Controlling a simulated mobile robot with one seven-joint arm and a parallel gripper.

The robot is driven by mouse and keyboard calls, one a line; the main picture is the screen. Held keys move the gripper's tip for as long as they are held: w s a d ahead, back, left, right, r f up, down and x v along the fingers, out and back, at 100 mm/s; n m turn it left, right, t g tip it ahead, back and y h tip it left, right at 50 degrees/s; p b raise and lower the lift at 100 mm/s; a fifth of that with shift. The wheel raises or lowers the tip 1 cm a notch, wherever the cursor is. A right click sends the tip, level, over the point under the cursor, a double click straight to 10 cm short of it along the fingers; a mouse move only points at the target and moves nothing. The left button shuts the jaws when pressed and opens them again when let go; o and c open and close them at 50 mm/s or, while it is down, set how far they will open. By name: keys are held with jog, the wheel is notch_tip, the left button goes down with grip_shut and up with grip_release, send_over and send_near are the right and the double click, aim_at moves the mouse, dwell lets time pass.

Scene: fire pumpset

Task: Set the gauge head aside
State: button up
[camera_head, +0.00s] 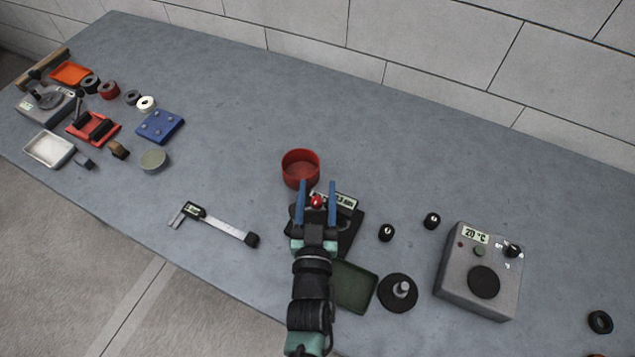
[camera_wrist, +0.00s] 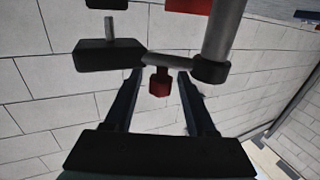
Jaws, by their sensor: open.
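The gauge head seems to be the dark block with a pale "mm" display (camera_head: 343,200) just right of my gripper. In the wrist view it is probably the black block (camera_wrist: 108,52) with a thin metal pin. A grey post (camera_wrist: 222,32) with a dark collar stands to its right, joined by a rod. A red knob (camera_wrist: 159,82) shows between my fingers; it also shows in the head view (camera_head: 317,201). My gripper (camera_head: 317,185) is open, its fingers on either side of the knob without visible contact. My arm hides part of the dark base below.
A red bowl (camera_head: 300,169) stands just behind my gripper. A dark green tray (camera_head: 355,287), a black disc with a peg (camera_head: 398,292) and a grey temperature box (camera_head: 482,272) are to the right. A caliper (camera_head: 215,224) lies left. The table's back middle is clear.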

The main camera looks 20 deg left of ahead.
jog(key=shift+x, duration=0.85)
grip_shut()
dwell(0.9)
